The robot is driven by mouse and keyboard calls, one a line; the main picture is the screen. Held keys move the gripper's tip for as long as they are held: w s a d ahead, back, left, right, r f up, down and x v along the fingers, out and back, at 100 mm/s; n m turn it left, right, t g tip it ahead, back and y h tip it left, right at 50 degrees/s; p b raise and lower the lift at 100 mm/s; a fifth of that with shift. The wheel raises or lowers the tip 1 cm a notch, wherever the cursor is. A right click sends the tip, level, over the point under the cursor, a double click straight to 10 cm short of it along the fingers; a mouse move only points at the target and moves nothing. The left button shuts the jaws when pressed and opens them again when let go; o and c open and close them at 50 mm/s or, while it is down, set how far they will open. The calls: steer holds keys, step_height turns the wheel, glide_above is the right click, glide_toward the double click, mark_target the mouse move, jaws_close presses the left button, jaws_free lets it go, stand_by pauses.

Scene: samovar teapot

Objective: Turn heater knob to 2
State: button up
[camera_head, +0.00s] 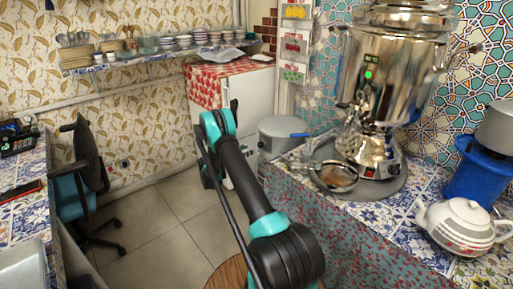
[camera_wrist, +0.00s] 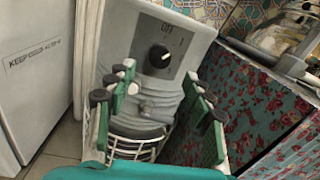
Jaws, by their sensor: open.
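The heater (camera_wrist: 118,40) shows in the wrist view as a pale upright body with a grey front panel. A wire guard (camera_wrist: 135,150) is at the heater's lower front. My gripper (camera_wrist: 165,97) is open, its green fingers with dark pads spread apart and nothing between them. The knob lies beyond the fingertips, roughly between them and above in the picture, apart from both. I cannot make out the knob in the head view.
A white cabinet (camera_wrist: 35,70) stands left of the heater. A flower-cloth-covered counter (camera_wrist: 235,110) is close on the right. In the head view, the counter carries a samovar (camera_head: 385,80) and a teapot (camera_head: 462,225). An office chair (camera_head: 85,180) stands left; the tiled floor between is open.

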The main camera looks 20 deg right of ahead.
mark_target(259, 145)
steer(key=x, duration=0.6)
steer(key=shift+w+d+f, duration=0.1)
steer(key=shift+d, duration=0.25)
steer(key=shift+c, duration=0.5)
steer(key=c, duration=1)
steer(key=shift+c, duration=0.2)
steer(key=shift+m, duration=0.4)
steer(key=m, duration=0.4)
steer(key=shift+m+y, duration=0.3)
steer(key=shift+m, duration=2.2)
